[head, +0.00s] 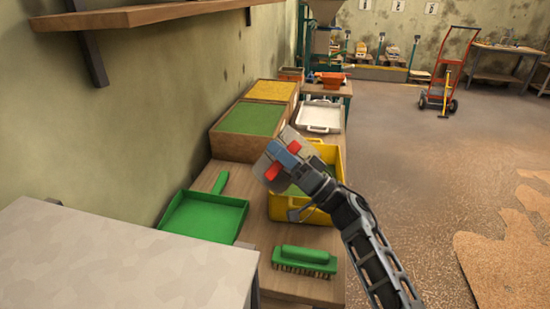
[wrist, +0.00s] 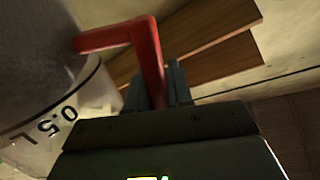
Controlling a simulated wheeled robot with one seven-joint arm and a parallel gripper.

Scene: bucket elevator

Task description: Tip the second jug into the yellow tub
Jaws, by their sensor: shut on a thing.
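A grey see-through jug (head: 266,163) with a red handle is held in the air over the far left part of the yellow tub (head: 324,152). It looks strongly tilted. In the wrist view the jug (wrist: 40,60) fills the left side, with an upside-down "0.5 L" mark. My gripper (head: 285,160) is shut on the red handle, which stands between its fingers in the wrist view (wrist: 155,85). Something green shows inside the tub. My gripper and arm hide part of the tub. I cannot see whether anything is in the jug or pouring from it.
A green dustpan (head: 205,215) lies left of the tub and a green brush (head: 304,261) lies in front. Behind are green-topped (head: 250,119) and yellow-topped (head: 272,90) boxes and a white tray (head: 320,115). A shelf (head: 150,15) juts from the left wall. Open floor lies right.

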